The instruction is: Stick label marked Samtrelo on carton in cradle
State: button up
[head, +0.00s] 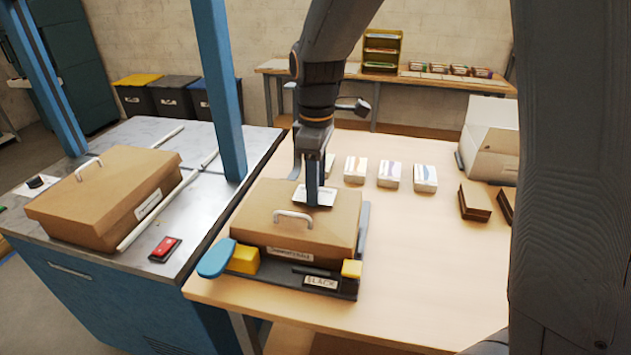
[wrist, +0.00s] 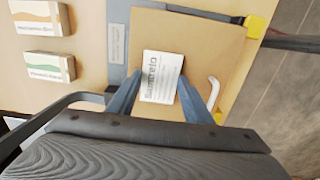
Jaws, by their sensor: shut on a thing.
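The carton (head: 252,206) is a brown box with a white handle, lying in the dark cradle (head: 345,291) on the wooden table. Its top also shows in the wrist view (wrist: 217,40). My gripper (head: 315,192) is over the carton's top, towards its far side. It is shut on a white label (wrist: 160,77) that reads "Samtrelo" in the wrist view. The label also shows in the head view (head: 318,197), flat and at or just above the carton's top. I cannot tell whether it touches. The cradle has yellow blocks and a blue lever (head: 216,258).
Several label stacks (head: 389,174) stand behind the cradle. Brown blocks (head: 475,202) and an open white box (head: 490,140) are at the right. Another handled carton (head: 105,195) lies on the left metal bench, near a red device (head: 165,249). The table's front right is clear.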

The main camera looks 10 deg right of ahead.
jog(key=o, duration=1.4)
jog(key=shift+r+p, duration=2.75)
jog(key=shift+r, duration=0.25)
